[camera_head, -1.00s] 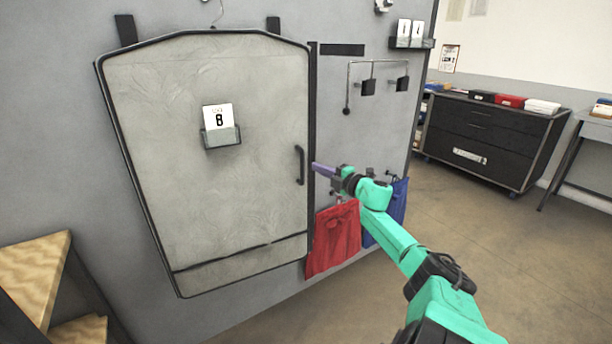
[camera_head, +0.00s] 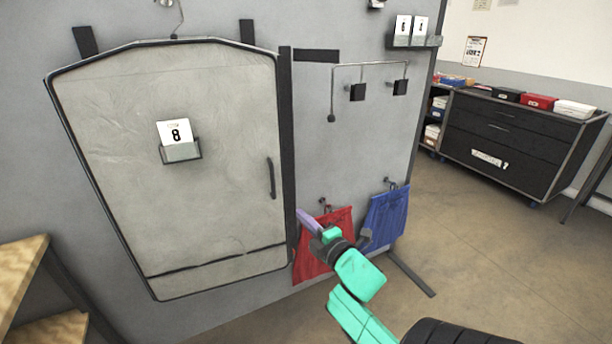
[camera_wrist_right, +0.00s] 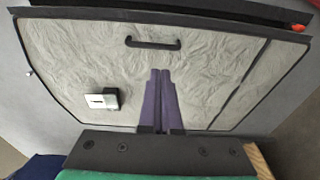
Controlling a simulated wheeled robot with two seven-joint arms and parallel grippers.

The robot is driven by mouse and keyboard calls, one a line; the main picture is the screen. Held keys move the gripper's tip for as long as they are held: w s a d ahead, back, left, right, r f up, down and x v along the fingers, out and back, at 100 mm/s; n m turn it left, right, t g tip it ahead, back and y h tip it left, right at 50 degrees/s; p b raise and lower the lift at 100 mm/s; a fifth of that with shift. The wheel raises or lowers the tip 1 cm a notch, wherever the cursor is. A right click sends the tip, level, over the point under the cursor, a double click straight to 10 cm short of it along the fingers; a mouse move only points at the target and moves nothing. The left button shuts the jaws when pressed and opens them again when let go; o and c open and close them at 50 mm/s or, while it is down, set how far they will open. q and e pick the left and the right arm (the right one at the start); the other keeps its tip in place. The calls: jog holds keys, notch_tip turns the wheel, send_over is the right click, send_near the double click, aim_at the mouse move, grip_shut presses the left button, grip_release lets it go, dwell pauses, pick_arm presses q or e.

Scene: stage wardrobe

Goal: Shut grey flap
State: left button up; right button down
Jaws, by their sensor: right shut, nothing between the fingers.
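The grey flap (camera_head: 215,90) is a large wrinkled panel with a dark rim on the grey wall at the left of the head view. It looks close to flush with the wall; I cannot tell if a small gap remains. Its dark handle (camera_head: 271,178) is near its right edge. The flap (camera_wrist_right: 205,60) and handle (camera_wrist_right: 153,43) also show in the right wrist view. My right gripper (camera_head: 303,216) is shut and empty, right of and below the handle, apart from it. Its purple fingers (camera_wrist_right: 160,95) lie together in the wrist view. My left gripper is out of view.
A card holder (camera_head: 181,152) sits on the flap. Red (camera_head: 309,262) and blue (camera_head: 388,217) cloth bags hang beside my right gripper. A hook rail (camera_head: 370,65) is above them. A wooden step (camera_head: 18,275) stands at lower left. A black drawer unit (camera_head: 510,135) stands far right.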

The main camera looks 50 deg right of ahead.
jog(key=s+r, duration=0.1)
send_near(274, 186)
jog(key=p+x, duration=0.2)
jog(key=x, duration=0.5)
jog(key=shift+r, duration=0.1)
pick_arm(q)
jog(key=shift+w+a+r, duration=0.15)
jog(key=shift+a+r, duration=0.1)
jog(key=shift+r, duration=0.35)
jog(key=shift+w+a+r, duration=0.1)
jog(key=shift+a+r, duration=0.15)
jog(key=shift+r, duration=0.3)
pick_arm(e)
jog(key=shift+s, duration=0.1)
